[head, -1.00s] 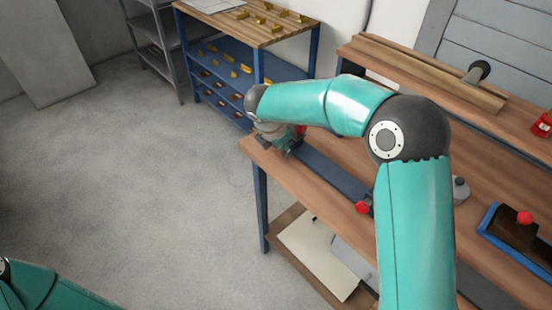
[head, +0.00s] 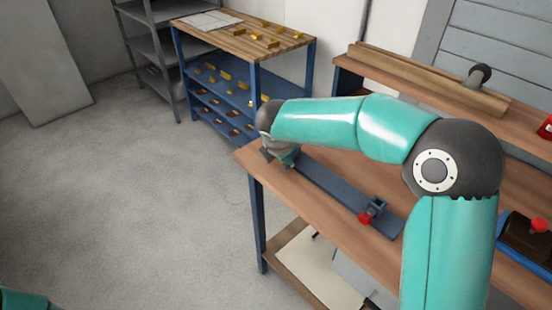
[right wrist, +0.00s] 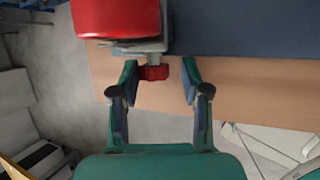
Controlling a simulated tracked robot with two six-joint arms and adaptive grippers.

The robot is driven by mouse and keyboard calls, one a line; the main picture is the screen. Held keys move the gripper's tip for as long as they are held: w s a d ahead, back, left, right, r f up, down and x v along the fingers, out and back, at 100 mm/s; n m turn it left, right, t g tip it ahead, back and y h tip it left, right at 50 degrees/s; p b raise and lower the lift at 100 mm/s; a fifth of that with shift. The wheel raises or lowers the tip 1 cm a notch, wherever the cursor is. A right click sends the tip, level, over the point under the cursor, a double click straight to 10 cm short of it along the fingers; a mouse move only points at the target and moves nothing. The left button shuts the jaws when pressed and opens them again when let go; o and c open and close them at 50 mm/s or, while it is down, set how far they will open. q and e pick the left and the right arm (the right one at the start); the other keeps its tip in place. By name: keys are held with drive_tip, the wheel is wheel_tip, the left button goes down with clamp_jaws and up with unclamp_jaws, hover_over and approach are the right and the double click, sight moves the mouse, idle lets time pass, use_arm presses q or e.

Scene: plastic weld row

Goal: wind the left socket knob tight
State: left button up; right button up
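A small red knob (right wrist: 153,72) sits under a grey bracket (right wrist: 140,46) at the blue-grey rail's (right wrist: 240,25) left end in the right wrist view. A larger red part (right wrist: 115,18) lies above it. My right gripper (right wrist: 160,70) is open, its fingers on either side of the knob. The knob is nearer the left finger, with a clear gap to the right one; whether the left one touches it I cannot tell. In the head view my right gripper (head: 281,156) is over the rail's (head: 325,186) left end and hides the knob. My left gripper is out of view.
Another socket with a red knob (head: 365,218) stands near the rail's right end on the wooden bench (head: 320,222). A blue tray (head: 508,224) with a dark red-knobbed tool (head: 525,238) lies at right. A blue shelf rack (head: 255,80) stands behind the bench.

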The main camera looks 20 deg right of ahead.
drive_tip(key=shift+a, duration=0.2)
drive_tip(key=shift+a+r, duration=0.1)
drive_tip(key=shift+r, duration=0.15)
drive_tip(key=v, duration=1.1)
drive_tip(key=shift+s+a+r, duration=0.1)
drive_tip(key=shift+s, duration=0.05)
